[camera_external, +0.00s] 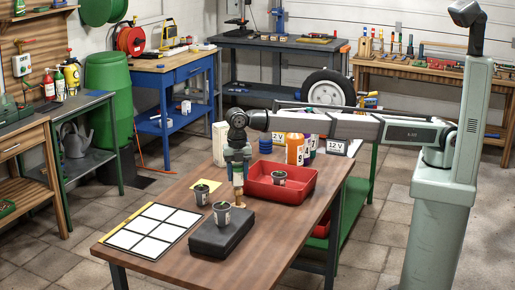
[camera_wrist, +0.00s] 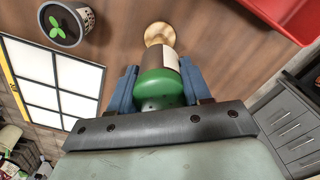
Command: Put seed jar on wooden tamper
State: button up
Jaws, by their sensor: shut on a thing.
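The seed jar (camera_wrist: 158,86) has a rounded green top and a body with dark and white areas. In the wrist view it sits between the blue fingers of my gripper (camera_wrist: 155,90), which is shut on it. The wooden tamper (camera_wrist: 160,34) shows as a pale round wooden piece just beyond the jar's far end, partly hidden by it. In the external view my gripper (camera_external: 238,178) points down above the table, and the tan tamper (camera_external: 239,198) is below it. The jar is hard to make out there. I cannot tell whether jar and tamper touch.
A black box (camera_external: 218,236) with a small plant pot (camera_external: 222,215) on it stands in front of the gripper. Another pot (camera_external: 201,194) is to the left. A red tray (camera_external: 290,193) holding a pot is close on the right. A white grid sheet (camera_external: 150,230) lies at left.

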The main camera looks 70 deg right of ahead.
aim_at(237, 165)
jog(key=shift+f, duration=0.5)
jog(key=o, duration=1.1)
jog(key=shift+f, duration=0.15)
jog(key=shift+c, duration=0.2)
notch_tip(237, 165, up, 12)
jog(key=shift+r, duration=0.2)
